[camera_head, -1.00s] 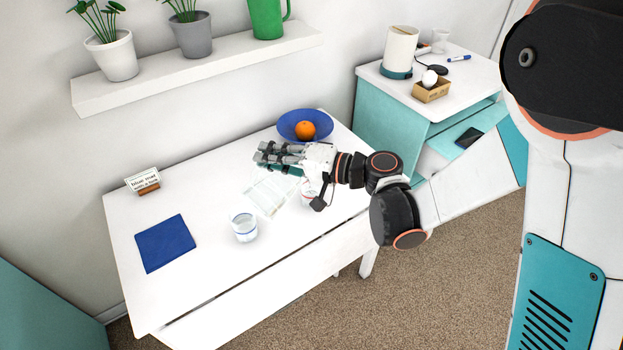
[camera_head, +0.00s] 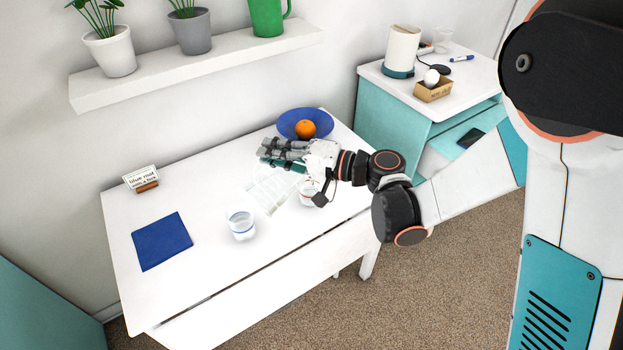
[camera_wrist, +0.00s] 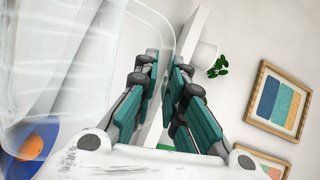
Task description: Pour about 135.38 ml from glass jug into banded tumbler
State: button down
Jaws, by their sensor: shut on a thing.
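My gripper (camera_head: 282,157) is shut on the clear glass jug (camera_head: 268,190) above the white table. In the wrist view, the transparent jug (camera_wrist: 70,60) fills the left side and its edge runs between my teal finger pads (camera_wrist: 165,95). The jug looks tilted; its rim and liquid level are hard to make out. A clear tumbler (camera_head: 241,226) with a faint bluish band stands upright on the table, left of and in front of the jug. Another clear glass (camera_head: 309,193) with a reddish band stands just below my wrist, partly hidden by it.
A blue bowl (camera_head: 290,122) with an orange (camera_head: 305,129) is close behind my gripper. A wall shelf (camera_head: 200,68) with plants is above. The table's front left is clear.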

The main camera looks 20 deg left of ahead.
jog(key=shift+s, duration=0.1)
jog(key=shift+s, duration=0.15)
jog(key=shift+a, duration=0.1)
jog(key=shift+w+f+m+b, duration=0.2)
jog(key=shift+w+m+b, duration=0.1)
jog(key=shift+b, duration=0.05)
dwell(0.9)
